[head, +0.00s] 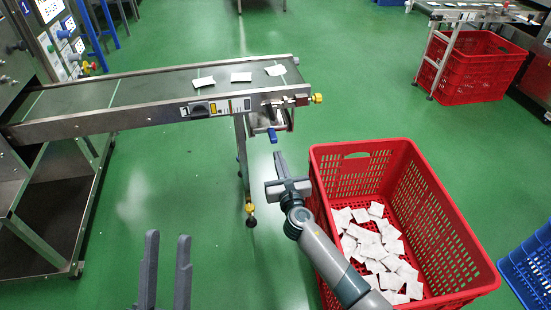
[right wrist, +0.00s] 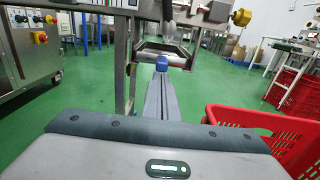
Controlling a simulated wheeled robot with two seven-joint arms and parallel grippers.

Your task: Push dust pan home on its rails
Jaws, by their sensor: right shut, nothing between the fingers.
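The dust pan (head: 262,124) is a metal tray with a blue handle (head: 272,136), under the right end of the conveyor. In the right wrist view the pan (right wrist: 165,46) shows straight ahead, and its blue handle (right wrist: 162,63) is just beyond my fingertips. Its rails are hard to make out. My right gripper (head: 279,156) is shut and empty, pointing at the handle from the near side. I cannot tell whether the fingers touch it. My left gripper (head: 168,235) is open and empty at the bottom of the head view, well away from the pan.
A conveyor (head: 140,93) carries several white teabags above the pan. A red crate (head: 450,225) holding many teabags stands close to the right of my right arm. A blue crate (head: 528,265) is at the right edge. Green floor (head: 120,210) is clear in front.

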